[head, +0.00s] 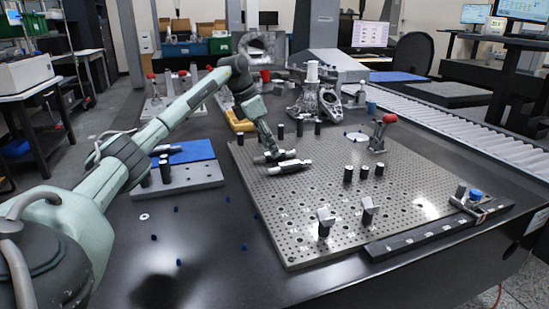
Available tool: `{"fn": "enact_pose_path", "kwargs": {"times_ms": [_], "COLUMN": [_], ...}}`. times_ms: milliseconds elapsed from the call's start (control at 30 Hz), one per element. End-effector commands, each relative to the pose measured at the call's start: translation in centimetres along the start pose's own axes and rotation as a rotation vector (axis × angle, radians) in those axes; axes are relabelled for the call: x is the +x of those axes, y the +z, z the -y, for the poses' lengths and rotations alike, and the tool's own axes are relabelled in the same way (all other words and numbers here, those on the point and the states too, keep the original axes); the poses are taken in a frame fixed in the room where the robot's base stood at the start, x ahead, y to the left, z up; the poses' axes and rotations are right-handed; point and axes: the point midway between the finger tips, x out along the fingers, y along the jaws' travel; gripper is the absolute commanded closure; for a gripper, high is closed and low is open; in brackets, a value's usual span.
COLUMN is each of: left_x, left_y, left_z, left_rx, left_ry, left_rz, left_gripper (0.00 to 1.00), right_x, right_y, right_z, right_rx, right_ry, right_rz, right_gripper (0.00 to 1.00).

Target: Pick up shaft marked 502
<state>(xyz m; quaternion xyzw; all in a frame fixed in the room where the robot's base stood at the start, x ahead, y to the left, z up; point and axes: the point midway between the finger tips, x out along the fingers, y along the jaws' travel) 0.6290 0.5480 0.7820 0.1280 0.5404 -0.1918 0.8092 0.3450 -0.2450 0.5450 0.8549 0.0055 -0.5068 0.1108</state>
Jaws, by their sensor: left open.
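A short metal shaft (290,167) with a dark section lies on the perforated metal plate (310,195), near its left side. No marking such as 502 is legible on it at this size. My left gripper (273,154) is open and points down just behind the shaft. A second grey cylindrical piece (260,158) shows beside the fingertips, partly hidden; I cannot tell whether the fingers touch it. My right gripper is out of view.
Several dark upright pins and a red-knobbed clamp (380,132) stand on the plate. Angled blocks (325,221) stand at its front. Metal castings (317,98) stand behind. A small plate with a blue pad (187,152) lies left.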

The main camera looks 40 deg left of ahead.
Motion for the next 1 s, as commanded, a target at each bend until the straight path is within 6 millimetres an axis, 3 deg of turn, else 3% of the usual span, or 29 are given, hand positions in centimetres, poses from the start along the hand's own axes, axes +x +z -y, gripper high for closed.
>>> {"fn": "enact_pose_path", "kwargs": {"times_ms": [133, 367, 767, 1000], "left_x": [2.1, 2.3, 2.3, 2.1], "left_y": [0.0, 0.0, 0.0, 0.1], "left_z": [0.0, 0.0, 0.0, -0.1], "left_rx": [0.0, 0.0, -0.001, 0.0], "left_ry": [-0.001, 0.001, 0.001, 0.003], "left_rz": [-0.001, 0.0, 0.0, 0.004], "left_gripper": [0.49, 0.49, 0.98, 1.0], "right_x": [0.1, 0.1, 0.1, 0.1], "right_y": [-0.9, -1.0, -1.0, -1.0], "right_z": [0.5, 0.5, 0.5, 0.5], "right_rx": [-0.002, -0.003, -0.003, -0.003], "right_ry": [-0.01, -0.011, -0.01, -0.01], "right_rz": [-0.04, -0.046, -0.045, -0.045], "right_gripper": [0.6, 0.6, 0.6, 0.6]}}
